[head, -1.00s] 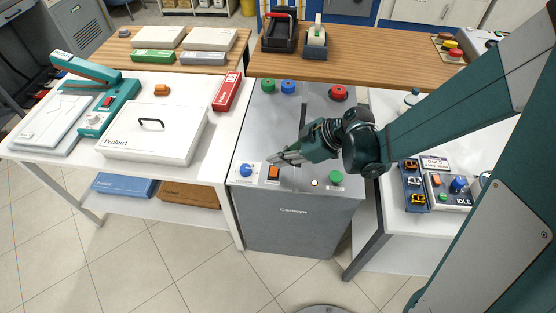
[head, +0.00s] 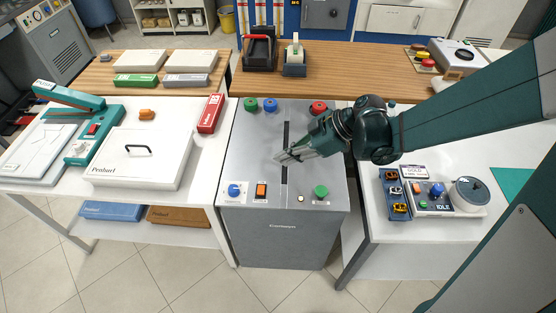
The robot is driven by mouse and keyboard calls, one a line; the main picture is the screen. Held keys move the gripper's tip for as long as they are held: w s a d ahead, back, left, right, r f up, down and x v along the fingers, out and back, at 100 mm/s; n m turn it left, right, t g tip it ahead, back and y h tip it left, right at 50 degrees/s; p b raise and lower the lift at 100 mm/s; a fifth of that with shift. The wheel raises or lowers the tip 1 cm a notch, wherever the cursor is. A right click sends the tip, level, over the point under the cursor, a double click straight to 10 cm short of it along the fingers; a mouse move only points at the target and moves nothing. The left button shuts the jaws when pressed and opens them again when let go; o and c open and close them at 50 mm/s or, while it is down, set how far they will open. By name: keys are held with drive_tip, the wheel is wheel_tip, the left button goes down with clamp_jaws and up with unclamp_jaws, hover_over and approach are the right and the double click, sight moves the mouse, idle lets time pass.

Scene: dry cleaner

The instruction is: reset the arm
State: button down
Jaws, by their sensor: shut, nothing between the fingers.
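My gripper (head: 278,158) is in the head view, over the middle of the grey Cantwyn machine (head: 285,235). Its fingers are shut with nothing between them and point left, near the dark slot in the machine's top. I cannot tell how high above the top they are. My arm reaches in from the right side of the view, with the green forearm over the right-hand table.
Orange switch (head: 261,190), blue knob (head: 234,190) and green button (head: 321,192) line the machine's front edge. A white Penhurl box (head: 140,160) and teal sealer (head: 92,135) stand left. A control panel (head: 430,198) lies right. A wooden counter (head: 355,72) runs behind.

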drive_tip(key=shift+d+r, duration=0.2)
drive_tip(key=shift+d, duration=0.1)
idle(0.5)
drive_tip(key=s+d+r+m+t+h, duration=0.3)
drive_tip(key=s+d+r+m, duration=0.3)
drive_tip(key=d+m, duration=0.3)
drive_tip(key=s+d+r+m+t+h, duration=0.3)
drive_tip(key=s+d+r+m+h, duration=0.3)
drive_tip(key=d, duration=0.7)
drive_tip(key=shift+s+d+r+m+t, duration=0.2)
drive_tip(key=shift+s+r+m+t, duration=0.15)
drive_tip(key=shift+s+m, duration=1.2)
drive_tip(key=shift+w, duration=0.2)
